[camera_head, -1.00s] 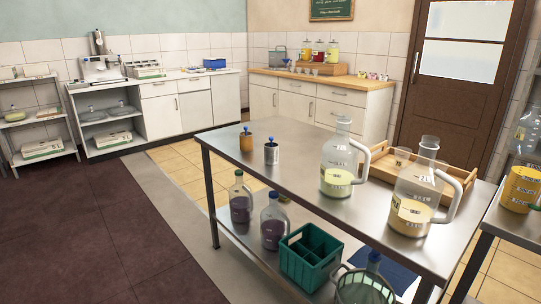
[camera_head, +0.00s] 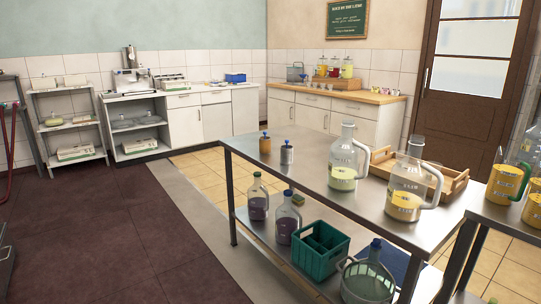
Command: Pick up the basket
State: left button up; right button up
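A grey-green round basket (camera_head: 367,283) with a thin raised handle stands on the lower shelf of the steel table (camera_head: 310,170), near the bottom of the head view. Neither of my grippers is in view.
Two jugs, a glass jug (camera_head: 343,178) and another (camera_head: 405,203), stand on the tabletop beside a wooden tray (camera_head: 455,183). Two dark bottles, one here (camera_head: 258,205), share the lower shelf. A side table (camera_head: 510,217) stands right. Dark floor (camera_head: 110,235) is clear at left.

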aim_at(286, 150)
jog(key=u, duration=0.75)
jog(key=i, duration=1.4)
jog(key=u, duration=0.35)
